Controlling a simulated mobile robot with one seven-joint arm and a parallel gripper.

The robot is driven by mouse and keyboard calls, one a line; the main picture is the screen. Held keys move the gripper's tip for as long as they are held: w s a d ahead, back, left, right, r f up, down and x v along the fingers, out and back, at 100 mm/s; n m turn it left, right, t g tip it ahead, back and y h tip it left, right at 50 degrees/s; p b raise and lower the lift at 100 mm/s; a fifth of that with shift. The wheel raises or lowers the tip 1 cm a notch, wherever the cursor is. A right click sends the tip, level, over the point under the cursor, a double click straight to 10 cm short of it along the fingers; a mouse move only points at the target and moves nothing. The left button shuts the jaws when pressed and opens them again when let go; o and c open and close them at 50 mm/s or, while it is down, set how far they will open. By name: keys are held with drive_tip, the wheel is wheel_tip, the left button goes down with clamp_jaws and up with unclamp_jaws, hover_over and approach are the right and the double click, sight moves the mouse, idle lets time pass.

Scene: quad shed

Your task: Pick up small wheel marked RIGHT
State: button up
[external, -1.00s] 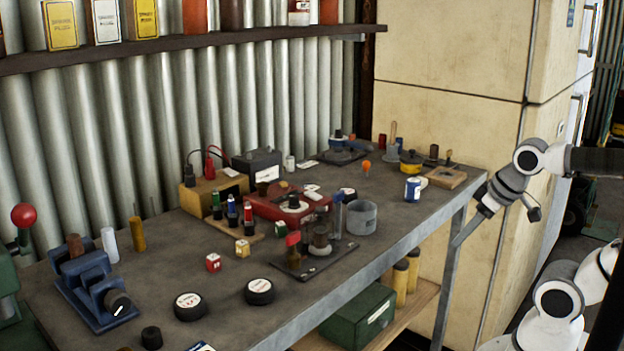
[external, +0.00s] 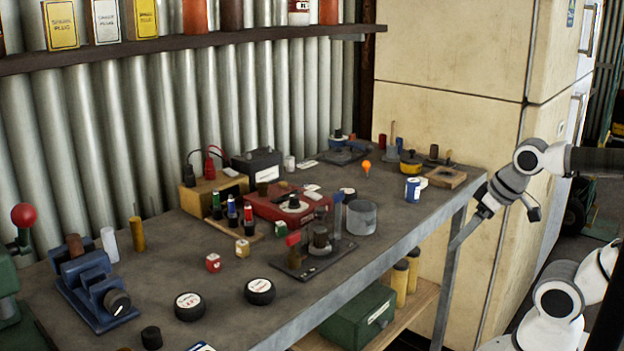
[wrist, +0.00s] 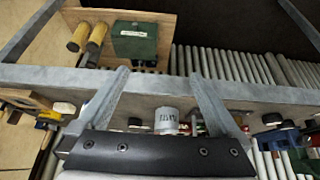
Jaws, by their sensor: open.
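Two small black wheels with white labels lie flat near the table's front edge in the external view. The label of the right-hand one (external: 260,291) is too small to read surely; the left-hand one (external: 189,306) has a label that seems to say LEFT. My gripper (wrist: 158,74) is open and empty in the wrist view, its two fingers apart over the table's edge. In the external view my arm is off the table's right end, far from both wheels. Dark round things show at the right in the wrist view, but I cannot tell which they are.
The workbench (external: 232,328) is crowded. A grey cup (external: 361,219), a dark plate with upright parts (external: 310,262), a red box (external: 272,206) and a blue clamp-like block (external: 92,290) stand on it. Bare table surrounds the wheels. A green box (external: 358,319) sits on the lower shelf.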

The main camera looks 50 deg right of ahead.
drive_tip(key=w+a+r+n+t+y+p, duration=0.1)
drive_tip(key=w+a+r+n+t+p, duration=0.2)
drive_tip(key=w, duration=0.5)
drive_tip(key=w+a+r+t+y+p, duration=0.1)
drive_tip(key=w+a+r+t, duration=0.15)
drive_tip(key=w+a, duration=0.45)
drive_tip(key=n+g+y+p, duration=0.3)
drive_tip(key=n+y+p, duration=0.35)
drive_tip(key=y, duration=0.25)
approach(264, 285)
drive_tip(key=a+b, duration=0.1)
drive_tip(key=b, duration=0.1)
drive_tip(key=w+a+f+n+b, duration=0.1)
drive_tip(key=shift+w+a+f+b, duration=0.2)
drive_tip(key=shift+a+b, duration=0.1)
drive_tip(key=shift+b, duration=0.1)
drive_tip(key=shift+t, duration=0.25)
drive_tip(key=shift+b+x, duration=0.8)
drive_tip(key=shift+x, duration=2.3)
drive_tip(key=shift+w+d, duration=0.1)
drive_tip(key=shift+d, duration=0.05)
drive_tip(key=c, duration=1.4)
